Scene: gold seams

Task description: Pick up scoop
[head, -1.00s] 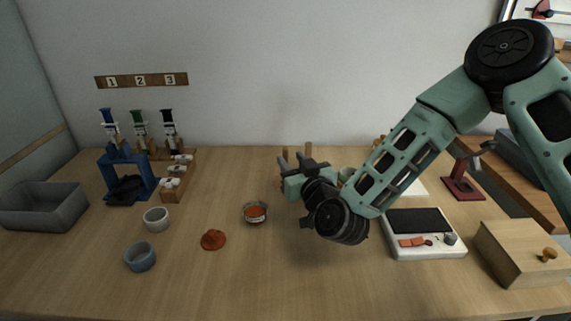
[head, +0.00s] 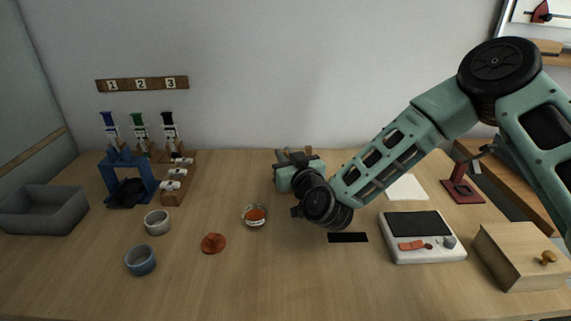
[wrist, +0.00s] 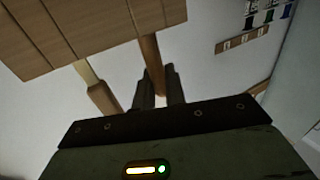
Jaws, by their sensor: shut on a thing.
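My gripper (wrist: 160,82) is shut on a brown wooden handle (wrist: 152,48) in the wrist view. The handle, taken as the scoop's, runs from a wooden block (wrist: 60,30) to between the fingers; its head is hidden. A second brown handle (wrist: 103,98) with a paler neck sticks out of the block beside the gripper, apart from it. In the head view my gripper (head: 294,157) is at the back middle of the table, and it and my arm hide most of the block and the scoop.
An orange-filled dish (head: 254,215), an orange lid-like piece (head: 213,243) and two cups (head: 140,260) stand left of my arm. A scale (head: 422,250) and wooden box (head: 518,262) are at right. A black strip (head: 348,238) lies on the table. The front middle is clear.

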